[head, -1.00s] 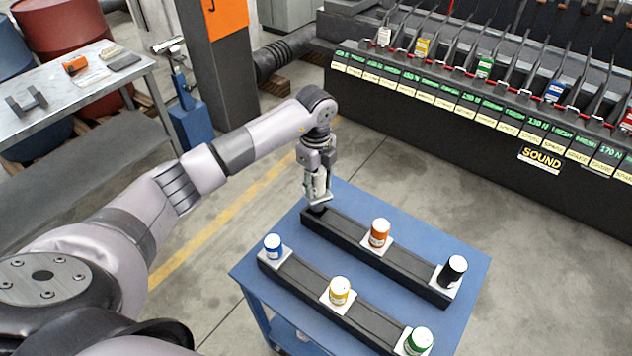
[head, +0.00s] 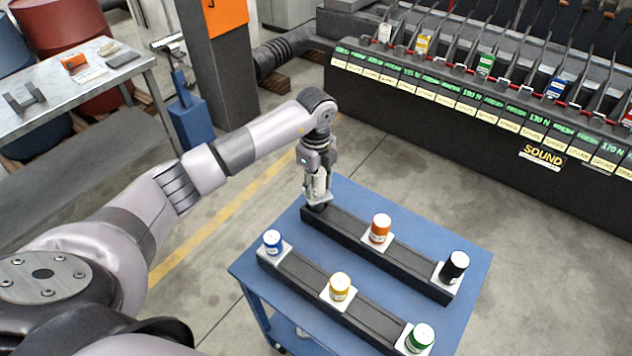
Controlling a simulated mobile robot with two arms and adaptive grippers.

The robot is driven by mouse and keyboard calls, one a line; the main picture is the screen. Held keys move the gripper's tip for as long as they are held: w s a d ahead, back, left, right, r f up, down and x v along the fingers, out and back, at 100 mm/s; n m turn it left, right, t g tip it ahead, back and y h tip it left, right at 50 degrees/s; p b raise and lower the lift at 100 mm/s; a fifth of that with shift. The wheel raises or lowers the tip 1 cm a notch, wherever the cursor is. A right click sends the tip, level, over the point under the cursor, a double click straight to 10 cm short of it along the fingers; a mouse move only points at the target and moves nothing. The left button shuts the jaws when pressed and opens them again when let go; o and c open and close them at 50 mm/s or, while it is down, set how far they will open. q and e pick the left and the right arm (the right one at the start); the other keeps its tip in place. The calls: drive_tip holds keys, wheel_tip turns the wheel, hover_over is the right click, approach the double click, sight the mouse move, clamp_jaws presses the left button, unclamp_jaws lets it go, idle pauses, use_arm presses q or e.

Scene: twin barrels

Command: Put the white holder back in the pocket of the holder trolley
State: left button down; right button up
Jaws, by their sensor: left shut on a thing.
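The holder trolley (head: 400,206) is a blue table with two long black rails, the rear one (head: 342,234) and the front one (head: 300,276). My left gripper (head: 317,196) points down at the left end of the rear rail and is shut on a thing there. A pale part shows between the fingers, consistent with the white holder; the fingers hide most of it. The pocket below is hidden too, and I cannot tell whether the holder touches the rail. My right gripper is not in view.
The front rail holds blue (head: 272,242), yellow (head: 340,286) and green (head: 419,338) ones. A long dark machine (head: 440,125) stands behind. A workbench (head: 100,98) is at the left. Floor right of the trolley is clear.

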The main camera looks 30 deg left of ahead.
sight(316, 194)
use_arm(q)
drive_tip(key=shift+f+b, duration=1.35)
drive_tip(key=shift+f, duration=0.75)
drive_tip(key=c, duration=1.2)
unclamp_jaws()
drive_tip(key=shift+r, duration=0.1)
drive_tip(key=shift+o, duration=1)
wheel_tip(316, 194, up, 12)
drive_tip(key=shift+f, duration=0.1)
